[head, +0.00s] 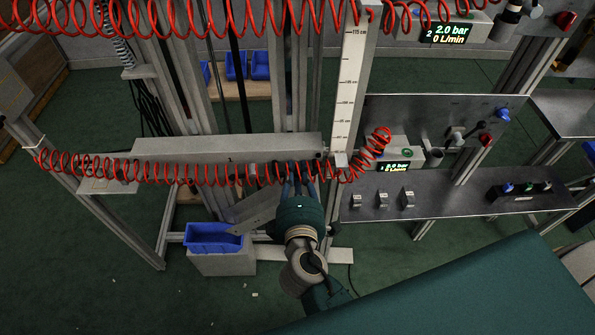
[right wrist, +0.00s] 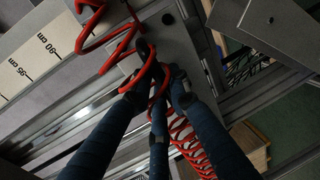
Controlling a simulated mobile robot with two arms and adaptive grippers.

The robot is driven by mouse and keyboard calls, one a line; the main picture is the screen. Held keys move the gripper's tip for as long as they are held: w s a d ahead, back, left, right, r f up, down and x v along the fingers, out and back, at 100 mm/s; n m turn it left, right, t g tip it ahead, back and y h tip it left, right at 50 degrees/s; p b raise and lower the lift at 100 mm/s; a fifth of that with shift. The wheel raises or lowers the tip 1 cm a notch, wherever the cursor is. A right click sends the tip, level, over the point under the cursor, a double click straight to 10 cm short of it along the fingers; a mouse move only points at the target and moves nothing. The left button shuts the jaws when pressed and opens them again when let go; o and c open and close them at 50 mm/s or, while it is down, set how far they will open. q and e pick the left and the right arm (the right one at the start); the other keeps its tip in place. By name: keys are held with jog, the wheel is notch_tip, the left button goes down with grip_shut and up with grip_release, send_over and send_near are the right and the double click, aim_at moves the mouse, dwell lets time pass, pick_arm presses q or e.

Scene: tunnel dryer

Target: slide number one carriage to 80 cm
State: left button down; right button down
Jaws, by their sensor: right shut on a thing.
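The number one carriage appears to be the long grey horizontal beam (head: 225,147) across the frame, its right end beside the upright cm scale (head: 350,85). My right gripper (head: 296,172) is at the beam's right part, behind the red coiled hose. In the right wrist view my right gripper (right wrist: 160,75) is shut at a grey plate (right wrist: 180,45), with red hose coils around and between its fingers; the exact grip point is hidden. The scale (right wrist: 35,55) shows 90 and 95 cm marks there. The carriage's exact reading is unclear. My left gripper is out of view.
A red coiled hose (head: 130,170) hangs along the beam. A display unit marked 1 (head: 398,167) and a steel shelf (head: 440,200) with small clips stand right. A blue bin (head: 212,238) sits low at left. Uprights stand behind the beam.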

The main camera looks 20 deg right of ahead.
jog(key=shift+s+f, duration=0.2)
jog(key=shift+f, duration=0.4)
jog(key=c, duration=1.7)
grip_release()
jog(key=v, duration=0.8)
jog(key=r+v, duration=0.1)
jog(key=v, duration=0.3)
jog(key=shift+w, duration=0.1)
